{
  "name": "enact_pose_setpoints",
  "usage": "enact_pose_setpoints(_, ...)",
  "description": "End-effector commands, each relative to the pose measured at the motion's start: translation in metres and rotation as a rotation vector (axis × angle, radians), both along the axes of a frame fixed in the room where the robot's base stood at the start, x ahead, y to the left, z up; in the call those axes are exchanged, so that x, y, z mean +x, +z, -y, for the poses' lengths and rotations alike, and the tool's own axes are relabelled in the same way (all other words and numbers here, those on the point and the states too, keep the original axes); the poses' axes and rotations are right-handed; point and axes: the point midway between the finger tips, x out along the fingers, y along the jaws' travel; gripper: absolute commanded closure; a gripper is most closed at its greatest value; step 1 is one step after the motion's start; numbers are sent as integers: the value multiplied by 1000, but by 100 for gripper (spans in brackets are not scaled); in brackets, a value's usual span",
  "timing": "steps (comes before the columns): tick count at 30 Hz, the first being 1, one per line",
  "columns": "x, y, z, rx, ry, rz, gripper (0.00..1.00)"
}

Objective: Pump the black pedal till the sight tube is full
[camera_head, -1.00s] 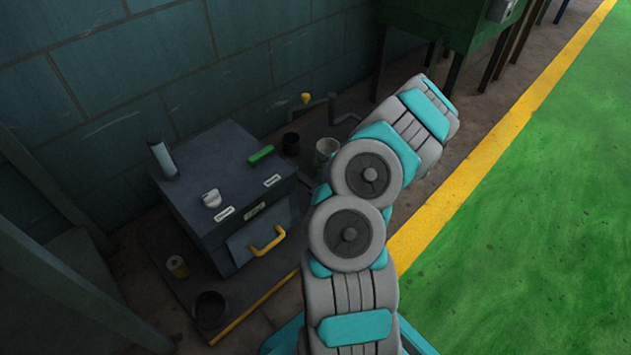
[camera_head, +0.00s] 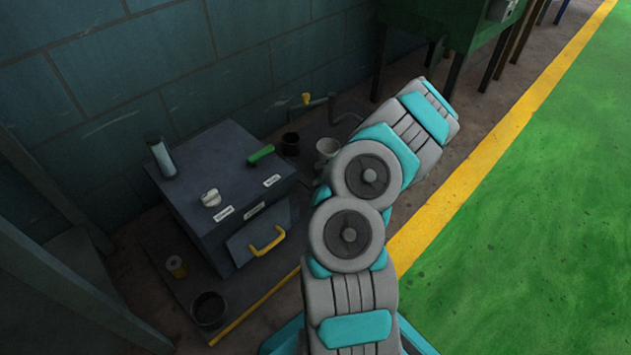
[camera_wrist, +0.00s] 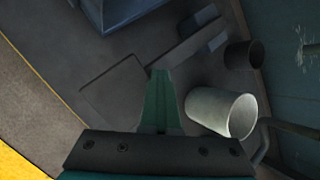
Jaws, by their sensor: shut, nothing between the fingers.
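The sight tube (camera_head: 161,158) is a short, pale, tilted-looking cylinder on the back left of the dark box's top. Its fill level is hard to read at this size. In the wrist view, my gripper (camera_wrist: 159,78) is shut and empty, its green fingers pointing down at the dark floor plate. A dark flat bar (camera_wrist: 187,46), which looks like the black pedal, lies just beyond the fingertips. I cannot tell whether they touch. In the head view my arm hides the gripper and the pedal.
The dark box (camera_head: 225,190) has a green handle (camera_head: 261,155), a white knob (camera_head: 211,198) and a yellow drawer handle (camera_head: 267,242). A pipe with a yellow tap (camera_head: 306,98) runs near the wall.

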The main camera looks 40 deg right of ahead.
Motion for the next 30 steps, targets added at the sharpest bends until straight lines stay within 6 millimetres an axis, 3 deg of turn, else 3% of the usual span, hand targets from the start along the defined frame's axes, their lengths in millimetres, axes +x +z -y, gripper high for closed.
enact_pose_setpoints(30,-5,-13,0,1,0,-3,100)
